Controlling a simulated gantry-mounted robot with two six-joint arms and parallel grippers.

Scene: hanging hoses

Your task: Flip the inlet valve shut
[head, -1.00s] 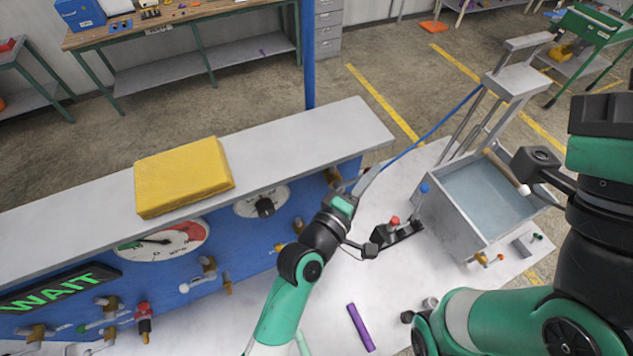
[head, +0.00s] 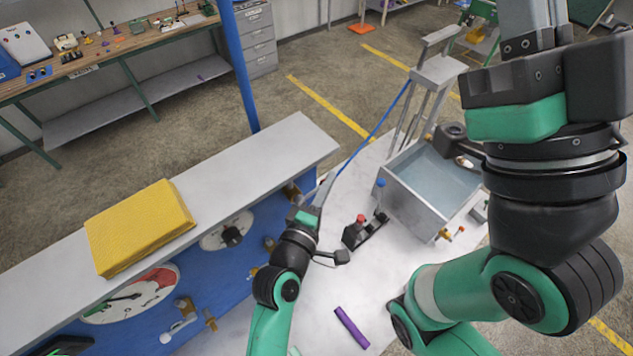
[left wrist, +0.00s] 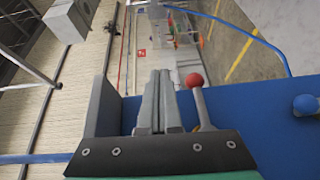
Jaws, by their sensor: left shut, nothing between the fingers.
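My left gripper (head: 325,188) is shut and empty at the right end of the blue panel (head: 228,268). A brass fitting (head: 291,191) is on the panel just left of it. In the left wrist view its closed fingers (left wrist: 158,88) stand beside a lever with a red ball (left wrist: 195,81), with a narrow gap between; a blue ball (left wrist: 305,103) is further right. A white-handled valve (head: 180,325) is lower left on the panel. I cannot tell which is the inlet valve. My right gripper (head: 530,20) is partly cut off at the top edge.
A yellow block (head: 140,226) lies on the grey ledge (head: 260,155). A purple stick (head: 351,327) lies on the white surface.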

